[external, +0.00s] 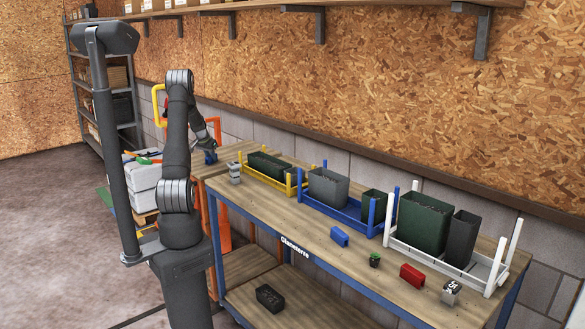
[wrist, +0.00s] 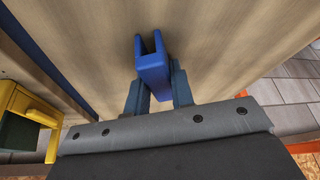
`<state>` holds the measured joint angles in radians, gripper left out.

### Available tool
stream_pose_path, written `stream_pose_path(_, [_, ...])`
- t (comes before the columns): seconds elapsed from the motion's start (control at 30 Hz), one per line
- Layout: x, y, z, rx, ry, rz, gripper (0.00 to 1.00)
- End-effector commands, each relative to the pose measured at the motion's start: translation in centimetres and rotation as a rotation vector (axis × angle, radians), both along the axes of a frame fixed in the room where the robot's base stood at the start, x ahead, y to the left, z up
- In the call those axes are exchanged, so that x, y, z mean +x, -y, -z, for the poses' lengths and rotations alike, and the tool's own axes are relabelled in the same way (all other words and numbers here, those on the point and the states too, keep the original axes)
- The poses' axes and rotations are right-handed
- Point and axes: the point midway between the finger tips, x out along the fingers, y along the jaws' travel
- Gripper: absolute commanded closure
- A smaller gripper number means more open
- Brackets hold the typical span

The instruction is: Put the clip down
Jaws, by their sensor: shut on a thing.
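My gripper (wrist: 159,82) is shut on a blue U-shaped clip (wrist: 153,72), which sits between the two fingers with its open slot pointing away from me. In the external view my gripper (external: 211,147) is small, at the far left end of the workbench, with the blue clip (external: 210,158) under it. The clip is over or against the wooden top there; I cannot tell if it touches. A second blue clip (external: 339,236) lies on the bench near its front edge. A red clip (external: 412,275) lies farther right.
Yellow (external: 262,183), blue (external: 345,218) and white (external: 400,252) racks holding dark and grey bins line the back of the bench. A small green-topped block (external: 375,260) and a marked weight (external: 451,290) stand in front. A grey weight (external: 234,172) stands at the left.

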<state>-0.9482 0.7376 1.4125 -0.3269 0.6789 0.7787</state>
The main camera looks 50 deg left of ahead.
Motion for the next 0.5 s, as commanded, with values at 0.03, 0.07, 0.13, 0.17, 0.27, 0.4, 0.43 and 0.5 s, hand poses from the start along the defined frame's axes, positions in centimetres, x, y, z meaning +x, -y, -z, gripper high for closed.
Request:
stream_pose_path(0.03, [0.0, 0.01, 0.14, 0.0, -0.001, 0.0, 1.0])
stream_pose_path(0.07, [0.0, 0.02, 0.25, -0.001, -0.001, 0.0, 1.0])
stream_pose_path(0.13, [0.0, 0.02, 0.32, -0.001, -0.001, 0.0, 0.73])
stream_pose_path(0.17, [0.0, 0.02, 0.3, -0.001, -0.001, 0.0, 0.67])
stream_pose_path(0.27, [0.0, 0.02, 0.3, -0.001, -0.001, 0.0, 0.57])
stream_pose_path(0.4, [0.0, 0.01, 0.3, 0.0, -0.001, 0.0, 0.57])
stream_pose_path(0.43, [-0.01, 0.01, 0.29, 0.0, 0.0, 0.0, 0.57])
stream_pose_path(0.5, [0.0, 0.01, 0.21, 0.0, 0.0, 0.0, 0.57])
